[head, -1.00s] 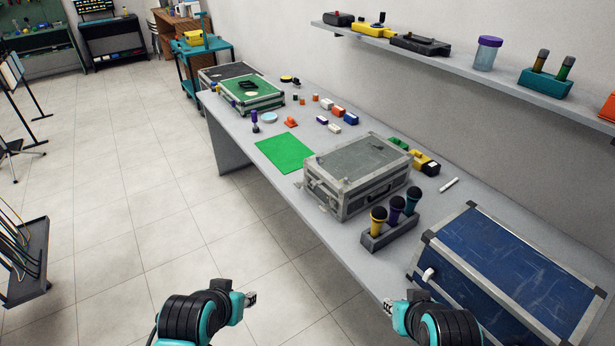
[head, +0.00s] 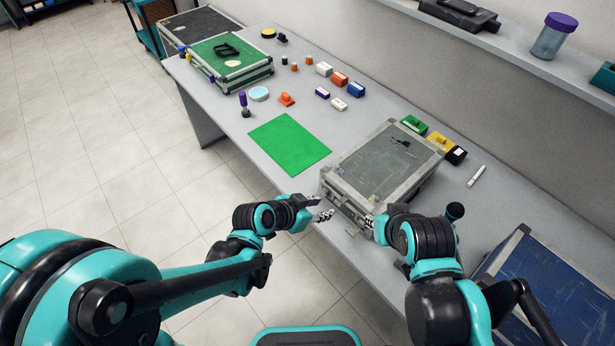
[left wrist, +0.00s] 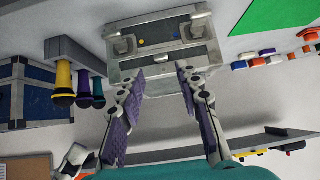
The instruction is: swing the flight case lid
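A grey flight case (head: 385,165) with metal edges stands near the table's front edge, its lid shut. Its front, with two latches, shows in the left wrist view (left wrist: 165,50). My left gripper (head: 321,208) is just in front of the case's left front corner. Its two fingers (left wrist: 162,78) are spread, with nothing between them, and point at the case front. My right gripper (head: 370,224) is close to the right part of the case front. Its own arm hides part of it, and I cannot tell if it touches the case or is open.
A green mat (head: 289,145) lies left of the case. A green and a yellow box (head: 440,143) stand behind it. A blue trunk (head: 545,290) is at the right. A shelf (head: 500,45) runs above.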

